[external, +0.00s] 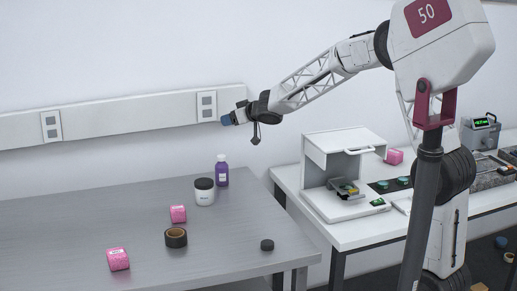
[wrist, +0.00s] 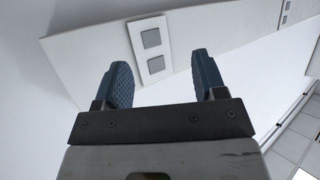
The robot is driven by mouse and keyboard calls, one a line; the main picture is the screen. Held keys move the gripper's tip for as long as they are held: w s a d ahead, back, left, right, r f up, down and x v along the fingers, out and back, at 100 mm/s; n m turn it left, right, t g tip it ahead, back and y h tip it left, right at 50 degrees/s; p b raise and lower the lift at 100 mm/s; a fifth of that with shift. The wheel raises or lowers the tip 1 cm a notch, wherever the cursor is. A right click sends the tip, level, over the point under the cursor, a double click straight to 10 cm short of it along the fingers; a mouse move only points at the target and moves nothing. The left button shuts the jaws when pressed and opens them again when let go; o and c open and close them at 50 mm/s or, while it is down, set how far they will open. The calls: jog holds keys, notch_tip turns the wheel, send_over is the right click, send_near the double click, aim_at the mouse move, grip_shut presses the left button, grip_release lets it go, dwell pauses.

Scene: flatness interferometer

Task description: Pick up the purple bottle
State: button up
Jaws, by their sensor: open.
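The purple bottle (external: 222,172) stands upright near the back edge of the grey table in the external view, just behind and to the right of a white jar with a dark lid. My gripper (external: 228,119) is in the air well above the bottle, close to the wall. In the wrist view my gripper (wrist: 163,80) shows two blue fingers spread apart with nothing between them, facing the wall and a socket plate. The bottle is not in the wrist view.
The white jar (external: 204,192) stands close beside the bottle. Two pink blocks (external: 178,214) (external: 118,259), a dark tape roll (external: 176,237) and a black puck (external: 267,245) lie on the table (external: 60,230). A white instrument (external: 345,165) stands on the right bench.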

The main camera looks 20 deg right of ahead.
send_near(218, 158)
jog(key=w+f, duration=0.2)
jog(key=w, duration=0.2)
jog(key=shift+s+a, duration=0.15)
jog(key=shift+a, duration=0.1)
jog(key=shift+x, duration=1.3)
jog(key=shift+x, duration=2.6)
jog(key=shift+r, duration=0.1)
grip_shut()
